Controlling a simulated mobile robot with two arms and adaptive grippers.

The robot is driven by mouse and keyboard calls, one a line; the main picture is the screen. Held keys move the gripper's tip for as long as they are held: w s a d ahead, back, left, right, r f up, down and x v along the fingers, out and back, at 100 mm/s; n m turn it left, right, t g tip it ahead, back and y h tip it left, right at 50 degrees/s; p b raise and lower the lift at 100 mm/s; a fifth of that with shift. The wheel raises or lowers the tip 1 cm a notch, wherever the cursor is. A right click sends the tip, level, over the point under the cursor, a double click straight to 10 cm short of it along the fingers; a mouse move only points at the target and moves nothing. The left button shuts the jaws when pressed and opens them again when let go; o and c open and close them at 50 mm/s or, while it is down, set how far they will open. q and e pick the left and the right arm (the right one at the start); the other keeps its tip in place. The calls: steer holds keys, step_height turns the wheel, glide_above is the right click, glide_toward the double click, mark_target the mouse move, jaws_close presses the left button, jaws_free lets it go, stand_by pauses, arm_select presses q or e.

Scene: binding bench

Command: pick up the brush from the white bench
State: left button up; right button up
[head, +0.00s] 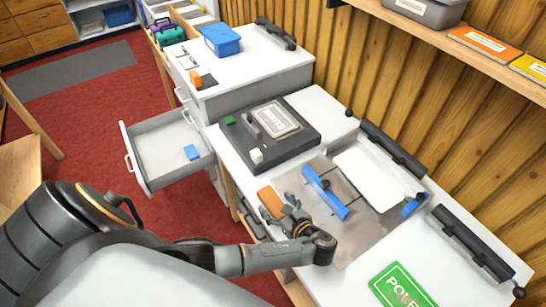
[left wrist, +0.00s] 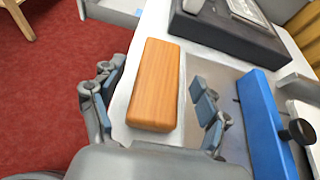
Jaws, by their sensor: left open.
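A block with a plain orange-brown wooden top, which I take to be the brush (head: 270,201), lies on the white bench (head: 360,283) near its left edge. It fills the middle of the left wrist view (left wrist: 156,70), and any bristles are hidden beneath it. My left gripper (head: 283,211) is open at the block's near end. In the left wrist view its fingers (left wrist: 157,90) stand on either side of the block, with gaps between, and nothing is held. My right gripper is not in view.
A metal plate with a blue bar (head: 325,193) and black knob is right of the block. A black machine (head: 270,137) stands behind it. A green sign (head: 399,287) lies at the front right. An open drawer (head: 165,151) holding a blue block juts out at left.

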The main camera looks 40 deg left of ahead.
arm_select(q)
steer(key=c, duration=1.3)
